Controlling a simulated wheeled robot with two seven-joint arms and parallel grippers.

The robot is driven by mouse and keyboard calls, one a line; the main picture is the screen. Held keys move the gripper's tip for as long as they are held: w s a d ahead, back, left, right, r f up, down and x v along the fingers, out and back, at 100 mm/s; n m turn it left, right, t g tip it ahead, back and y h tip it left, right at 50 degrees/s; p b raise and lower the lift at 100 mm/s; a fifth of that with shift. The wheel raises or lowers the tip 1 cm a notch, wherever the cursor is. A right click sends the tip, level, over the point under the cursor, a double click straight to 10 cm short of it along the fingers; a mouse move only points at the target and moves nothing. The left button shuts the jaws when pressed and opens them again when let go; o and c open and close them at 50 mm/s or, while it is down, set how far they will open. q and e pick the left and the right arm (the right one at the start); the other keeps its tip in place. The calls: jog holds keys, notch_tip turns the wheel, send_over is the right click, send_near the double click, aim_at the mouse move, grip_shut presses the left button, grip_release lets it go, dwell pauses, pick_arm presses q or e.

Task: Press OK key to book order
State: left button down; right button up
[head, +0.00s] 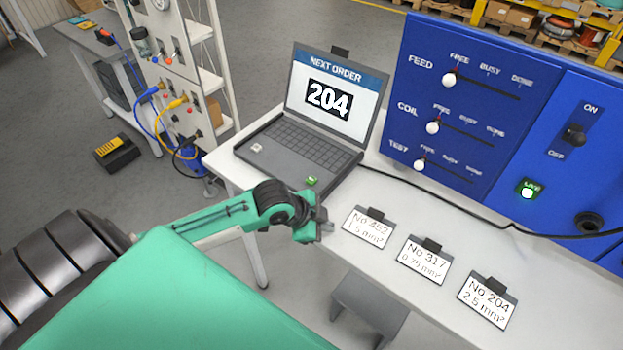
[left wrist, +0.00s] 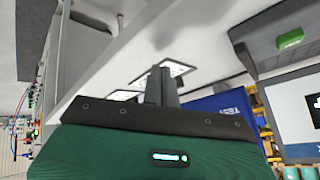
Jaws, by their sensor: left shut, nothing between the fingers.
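An open laptop (head: 300,135) stands on the white table, its screen (head: 333,92) reading "NEXT ORDER 204". A green key (head: 311,181) sits at the laptop's front right corner; its label is too small to read. The green key also shows in the left wrist view (left wrist: 290,38) at the upper right. My left gripper (head: 324,222) is shut and empty, just in front of the laptop's front right corner, apart from the green key. Its closed fingers show in the left wrist view (left wrist: 160,85). My right gripper is not in view.
Three cards lie on the white table (head: 395,200): No 452 (head: 369,228), No 317 (head: 424,262) and No 204 (head: 488,299). A blue panel (head: 480,75) with FEED, COIL and TEST sliders stands behind. A black cable (head: 440,197) runs from the laptop across the table.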

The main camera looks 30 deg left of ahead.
pick_arm(q)
jog(key=w+a+r, duration=0.2)
jog(key=w+a+r+m, duration=0.1)
jog(key=w+a+r, duration=0.1)
jog(key=w, duration=0.1)
jog(key=w+a+r+m, duration=0.1)
jog(key=w+a, duration=0.1)
jog(key=a, duration=0.1)
jog(key=shift+w+a+r+t, duration=0.1)
jog(key=shift+w+r+t, duration=0.05)
jog(key=shift+r+t, duration=0.2)
notch_tip(320, 180, up, 5)
send_over(308, 181)
jog(key=shift+m+t, duration=0.3)
jog(key=shift+t, duration=0.15)
notch_tip(308, 181, down, 7)
jog(key=b, duration=0.6)
jog(key=shift+b, duration=0.3)
jog(key=shift+f, duration=0.9)
jog(key=shift+f, duration=0.1)
jog(key=shift+f, duration=0.3)
